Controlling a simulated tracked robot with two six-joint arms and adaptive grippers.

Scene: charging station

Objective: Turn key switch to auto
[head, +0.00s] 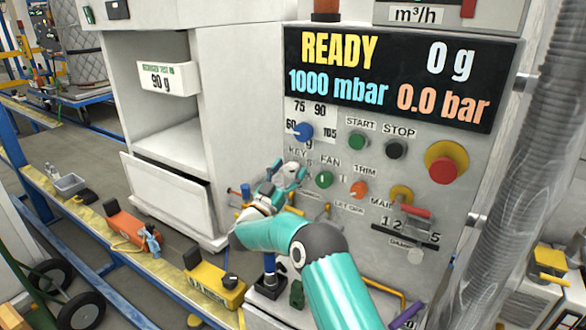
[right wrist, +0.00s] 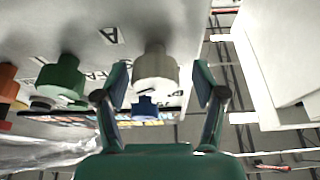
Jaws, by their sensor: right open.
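The grey control panel carries a KEY label (head: 297,153), and the key switch under it is mostly hidden by my right gripper (head: 290,172) in the head view. In the right wrist view, which looks upside down, a pale beige key switch knob (right wrist: 155,70) stands out from the panel. The open right gripper (right wrist: 161,82) has one finger on each side of it, with a visible gap on both sides. Whether either finger touches the knob I cannot tell. Which position the key points to is not readable. My left gripper is out of view.
Close by are the blue selector knob (head: 303,130), green FAN knob (head: 324,179), orange TRIM knob (head: 359,189) and START button (head: 357,141). A red emergency stop (head: 444,168) sits at right. The display (head: 388,79) reads READY. An open drawer (head: 170,190) juts out at left.

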